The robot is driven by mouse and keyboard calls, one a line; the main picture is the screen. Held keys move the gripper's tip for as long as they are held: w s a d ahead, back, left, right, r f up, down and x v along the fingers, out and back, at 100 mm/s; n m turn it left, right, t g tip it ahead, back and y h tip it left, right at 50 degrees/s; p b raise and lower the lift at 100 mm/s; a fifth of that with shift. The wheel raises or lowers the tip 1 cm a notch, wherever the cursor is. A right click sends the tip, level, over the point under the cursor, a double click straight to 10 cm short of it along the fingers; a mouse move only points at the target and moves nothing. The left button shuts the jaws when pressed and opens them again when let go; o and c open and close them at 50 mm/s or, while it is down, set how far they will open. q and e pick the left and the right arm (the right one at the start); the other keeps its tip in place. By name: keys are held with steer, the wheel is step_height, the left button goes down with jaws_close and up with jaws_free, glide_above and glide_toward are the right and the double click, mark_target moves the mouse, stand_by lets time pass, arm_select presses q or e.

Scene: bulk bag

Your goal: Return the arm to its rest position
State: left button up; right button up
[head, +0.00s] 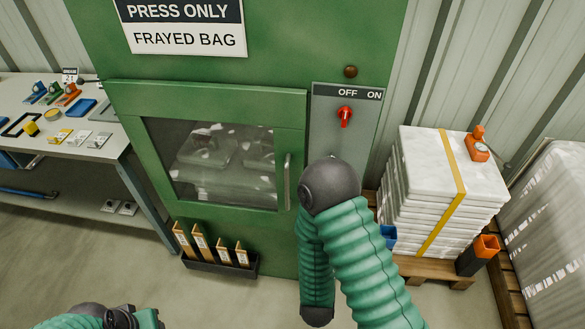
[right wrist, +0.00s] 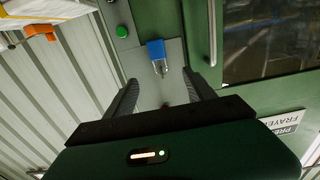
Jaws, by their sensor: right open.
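My right gripper (right wrist: 163,82) shows in the right wrist view with its two dark fingers apart and nothing between them. Past the fingertips is a grey panel with a blue fitting (right wrist: 157,50) that has a shiny, pale end. In the head view my green-sleeved right arm (head: 355,250) is bent in front of the green cabinet (head: 240,100), and its gripper is hidden. My left gripper (head: 140,318) is partly in view at the bottom left edge, and its fingers cannot be made out.
A red switch (head: 345,115) sits on the OFF/ON panel. A workbench (head: 60,150) with small items stands left. Strapped white bags (head: 425,185) on a pallet (head: 435,270) and a wrapped load (head: 550,235) stand right. A rack of wooden-handled items (head: 220,264) is low on the cabinet. A green button (right wrist: 122,31) shows near the fitting.

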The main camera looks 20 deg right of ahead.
steer(key=w+a+f+n+g+y, duration=0.2)
steer(key=a+f+n+g+y, duration=0.15)
steer(key=a+g+y, duration=0.35)
steer(key=s+a+r+n+g+y, duration=0.1)
steer(key=s+g, duration=0.4)
steer(key=s, duration=0.8)
steer(key=shift+s+r+n+g+y, duration=0.15)
steer(key=shift+r+n+g+y, duration=0.2)
steer(key=shift+n+y, duration=0.4)
steer(key=shift+a, duration=0.25)
steer(key=shift+d+f, duration=0.1)
